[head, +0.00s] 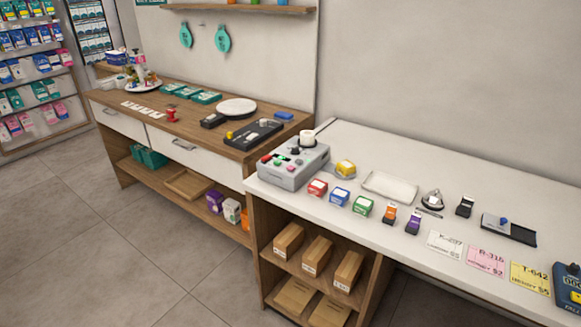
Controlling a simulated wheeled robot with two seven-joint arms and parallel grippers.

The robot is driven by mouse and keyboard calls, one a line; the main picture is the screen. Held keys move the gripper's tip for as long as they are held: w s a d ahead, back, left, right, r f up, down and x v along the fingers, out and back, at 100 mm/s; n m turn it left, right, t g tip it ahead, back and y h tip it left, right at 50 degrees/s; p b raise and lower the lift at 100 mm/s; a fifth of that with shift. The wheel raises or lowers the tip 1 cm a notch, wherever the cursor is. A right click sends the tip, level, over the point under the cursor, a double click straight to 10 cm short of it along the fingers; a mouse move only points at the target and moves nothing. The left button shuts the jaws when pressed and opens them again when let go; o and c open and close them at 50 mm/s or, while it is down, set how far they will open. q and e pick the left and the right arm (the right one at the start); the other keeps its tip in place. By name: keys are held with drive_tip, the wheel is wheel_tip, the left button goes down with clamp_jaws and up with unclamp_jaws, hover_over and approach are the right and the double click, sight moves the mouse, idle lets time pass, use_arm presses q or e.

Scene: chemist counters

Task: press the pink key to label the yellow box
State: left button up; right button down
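The grey label machine (312,163) stands at the left end of the white counter, with a white roll (307,137) on top. Small coloured keys sit on its sloping face. Neither of my grippers shows in the head view.
Red (317,187), blue (339,196) and green (363,206) boxes stand along the counter before an empty tray (390,187). A wooden counter (180,118) stands left. Floor before the counters is clear.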

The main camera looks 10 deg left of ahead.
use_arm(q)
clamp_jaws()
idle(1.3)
